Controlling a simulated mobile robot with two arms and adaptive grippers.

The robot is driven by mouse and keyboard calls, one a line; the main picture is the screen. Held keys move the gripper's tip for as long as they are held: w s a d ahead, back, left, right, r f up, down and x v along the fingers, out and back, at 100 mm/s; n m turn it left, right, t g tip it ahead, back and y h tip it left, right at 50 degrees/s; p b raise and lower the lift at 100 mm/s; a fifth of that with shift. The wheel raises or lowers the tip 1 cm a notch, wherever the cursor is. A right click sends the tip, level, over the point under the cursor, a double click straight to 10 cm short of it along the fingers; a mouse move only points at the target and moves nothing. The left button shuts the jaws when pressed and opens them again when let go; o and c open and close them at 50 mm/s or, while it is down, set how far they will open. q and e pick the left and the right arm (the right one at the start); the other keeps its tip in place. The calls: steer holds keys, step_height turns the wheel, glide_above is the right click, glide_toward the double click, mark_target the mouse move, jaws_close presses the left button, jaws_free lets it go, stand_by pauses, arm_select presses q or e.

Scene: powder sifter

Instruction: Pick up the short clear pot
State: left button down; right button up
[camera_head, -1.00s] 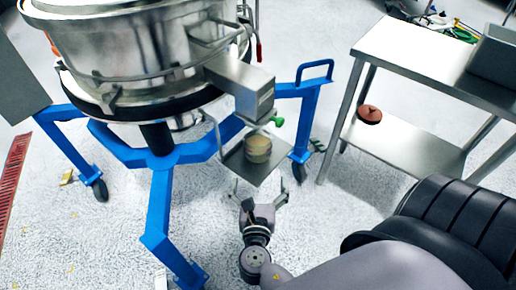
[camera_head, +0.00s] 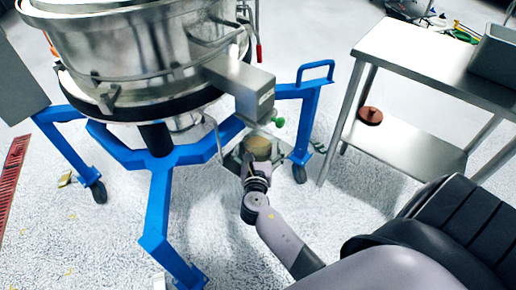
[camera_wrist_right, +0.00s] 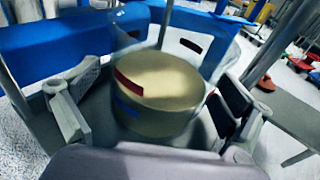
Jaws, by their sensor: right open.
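The short clear pot (camera_head: 258,146) stands upright on a small metal shelf below the sifter's outlet. In the right wrist view the pot (camera_wrist_right: 158,92) holds pale yellow-green powder and carries red and blue marks. My right gripper (camera_head: 257,160) is at the pot in the head view and hides its lower part. In the right wrist view the open fingers of my right gripper (camera_wrist_right: 155,115) stand on either side of the pot, with visible gaps. My left gripper is not in view.
The steel sifter (camera_head: 130,50) stands on a blue wheeled frame (camera_head: 160,185). Its square outlet (camera_head: 254,98) is just above the pot. A steel table (camera_head: 425,60) stands at right, with a reddish-brown object (camera_head: 370,115) on its lower shelf.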

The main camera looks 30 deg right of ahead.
steer(key=shift+w+d, duration=0.1)
steer(key=shift+w, duration=0.05)
steer(key=shift+c, duration=0.6)
steer(key=c, duration=1.3)
